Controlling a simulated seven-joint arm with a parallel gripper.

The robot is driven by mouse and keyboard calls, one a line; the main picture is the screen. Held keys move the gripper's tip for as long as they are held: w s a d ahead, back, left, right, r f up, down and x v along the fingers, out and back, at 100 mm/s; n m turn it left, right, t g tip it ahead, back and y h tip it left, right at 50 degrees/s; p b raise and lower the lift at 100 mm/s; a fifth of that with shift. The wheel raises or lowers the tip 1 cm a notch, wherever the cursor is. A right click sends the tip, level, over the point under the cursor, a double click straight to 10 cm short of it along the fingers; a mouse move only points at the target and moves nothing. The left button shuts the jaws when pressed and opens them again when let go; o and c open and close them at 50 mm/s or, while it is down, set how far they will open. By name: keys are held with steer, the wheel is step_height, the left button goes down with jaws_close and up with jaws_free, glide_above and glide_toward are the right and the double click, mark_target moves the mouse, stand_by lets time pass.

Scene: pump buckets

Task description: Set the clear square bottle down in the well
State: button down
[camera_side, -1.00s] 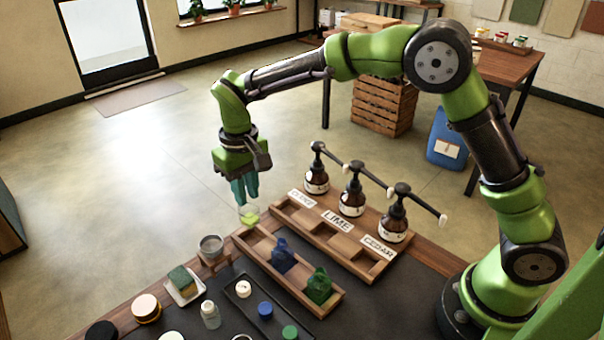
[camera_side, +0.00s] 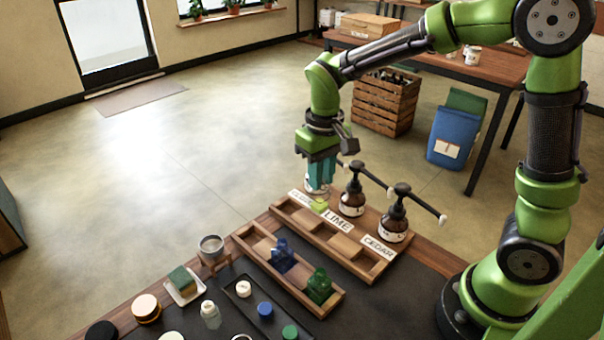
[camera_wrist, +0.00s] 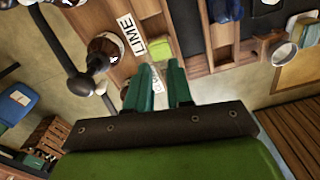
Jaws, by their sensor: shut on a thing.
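The clear square bottle with yellow-green liquid (camera_side: 319,206) hangs upright from my gripper (camera_side: 319,188). My gripper's teal fingers are shut on its upper part. The bottle is beside the LIME label (camera_side: 338,220), over the left part of the pump rack (camera_side: 364,268). In the wrist view its yellow-green liquid (camera_wrist: 160,44) shows just beyond the fingertips (camera_wrist: 160,72). The rack has a row of shallow wells in front of the labels. I cannot tell whether the bottle touches the rack.
Pump bottles (camera_side: 392,229) stand behind the labels, the leftmost mostly hidden by my gripper. A wooden tray (camera_side: 330,310) in front holds a blue bottle (camera_side: 283,257) and a green bottle (camera_side: 319,287). Its left compartment is empty. A metal cup (camera_side: 211,246) stands to its left.

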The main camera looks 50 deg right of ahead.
mark_target(326, 211)
steer(key=shift+s+d+f, duration=0.2)
steer(key=shift+s+f, duration=0.5)
steer(key=shift+s, duration=0.1)
steer(key=shift+w+f, duration=0.1)
steer(key=shift+f, duration=1.9)
steer(key=shift+f, duration=0.3)
steer(key=shift+f, duration=0.6)
steer(key=shift+f, duration=0.35)
steer(key=c, duration=0.9)
jaws_free()
steer(key=shift+r, duration=3.5)
